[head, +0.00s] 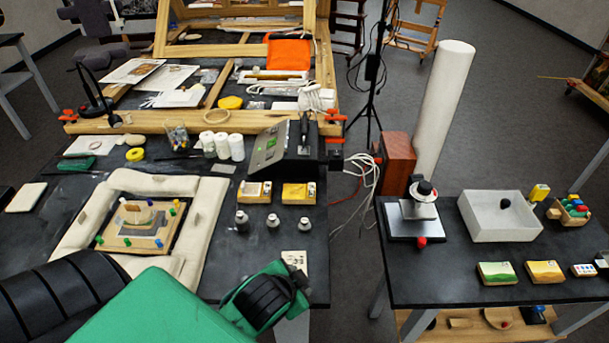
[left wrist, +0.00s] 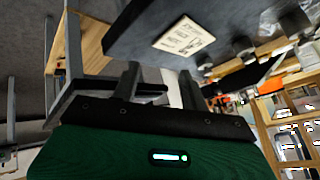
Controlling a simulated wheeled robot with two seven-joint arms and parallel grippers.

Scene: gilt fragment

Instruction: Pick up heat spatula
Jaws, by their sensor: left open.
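The heat spatula appears to be the slim black handle (head: 304,128) standing at the black control station (head: 272,148) on the left table. Its tip cannot be made out. My left arm reaches in from the lower left. Its green and black wrist is low at the table's front edge, nearer to me than the station and apart from it. In the left wrist view the two dark fingers of my left gripper (left wrist: 160,88) are spread, with nothing between them. I cannot make out the spatula in the left wrist view. My right gripper is not in view.
Small bottles (head: 273,222) and a printed card (head: 294,262) lie between my wrist and the station; the card also shows in the left wrist view (left wrist: 185,38). A padded frame (head: 205,215) holds the gilt fragment. White cables (head: 362,172) hang right of the station.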

